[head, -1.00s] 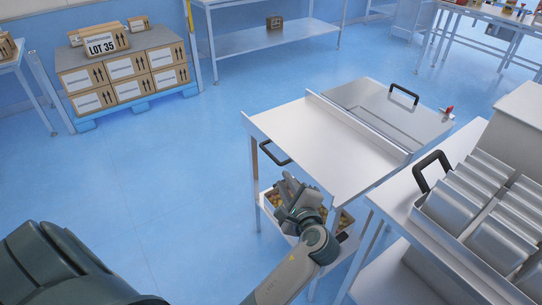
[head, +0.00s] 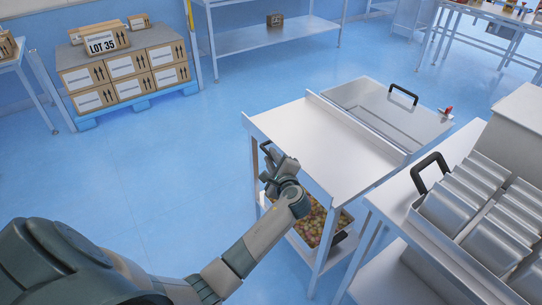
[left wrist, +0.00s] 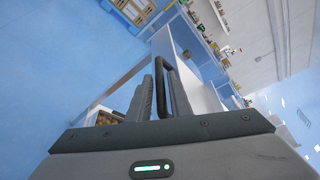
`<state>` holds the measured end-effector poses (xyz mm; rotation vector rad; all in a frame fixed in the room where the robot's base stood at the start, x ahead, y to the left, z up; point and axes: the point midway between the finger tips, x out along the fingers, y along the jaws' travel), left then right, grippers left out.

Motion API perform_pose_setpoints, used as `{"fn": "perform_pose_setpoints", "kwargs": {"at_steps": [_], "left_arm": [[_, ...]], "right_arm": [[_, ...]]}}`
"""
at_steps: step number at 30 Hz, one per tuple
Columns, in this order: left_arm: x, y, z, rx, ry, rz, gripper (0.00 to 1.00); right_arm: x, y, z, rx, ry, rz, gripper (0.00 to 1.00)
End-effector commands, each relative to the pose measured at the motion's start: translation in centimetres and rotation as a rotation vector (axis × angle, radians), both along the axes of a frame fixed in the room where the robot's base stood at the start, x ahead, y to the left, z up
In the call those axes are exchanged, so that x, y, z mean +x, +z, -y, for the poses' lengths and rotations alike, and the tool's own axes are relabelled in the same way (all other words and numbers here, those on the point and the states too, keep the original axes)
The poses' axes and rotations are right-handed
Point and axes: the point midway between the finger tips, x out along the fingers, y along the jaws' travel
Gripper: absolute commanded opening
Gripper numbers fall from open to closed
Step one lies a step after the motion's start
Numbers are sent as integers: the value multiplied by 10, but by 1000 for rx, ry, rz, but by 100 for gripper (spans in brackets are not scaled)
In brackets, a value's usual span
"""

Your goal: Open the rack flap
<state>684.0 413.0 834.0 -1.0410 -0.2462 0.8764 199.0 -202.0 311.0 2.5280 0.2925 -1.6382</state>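The steel rack (head: 315,148) stands at centre right with a flat bare top. A black bar handle (head: 264,153) sits at its left edge, partly hidden by my left gripper (head: 270,158). In the left wrist view, the handle (left wrist: 164,75) shows between the two grey fingers of the left gripper (left wrist: 165,88), which are apart. I cannot tell whether they touch it. I cannot clearly make out the flap's outline; the rack's panel by the handle looks closed. My right gripper is not in view.
A bin (head: 318,222) of small coloured snacks sits on the shelf under the rack top. A steel lid with a black handle (head: 404,95) lies behind. A side table (head: 385,203) with metal trays stands close at right. Floor to the left is clear.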

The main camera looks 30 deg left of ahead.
Motion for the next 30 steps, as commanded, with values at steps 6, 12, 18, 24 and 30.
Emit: {"fn": "perform_pose_setpoints", "kwargs": {"at_steps": [6,12,18,24,30], "left_arm": [[6,-2,-7,-1,0,1,18],[6,-2,-7,-1,0,1,18],[6,-2,-7,0,0,0,0],[6,-3,-8,-1,0,1,0],[5,-6,-17,-8,0,19,0]], "right_arm": [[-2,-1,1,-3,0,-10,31],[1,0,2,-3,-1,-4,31],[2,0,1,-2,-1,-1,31],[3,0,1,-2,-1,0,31],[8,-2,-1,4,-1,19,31]]}}
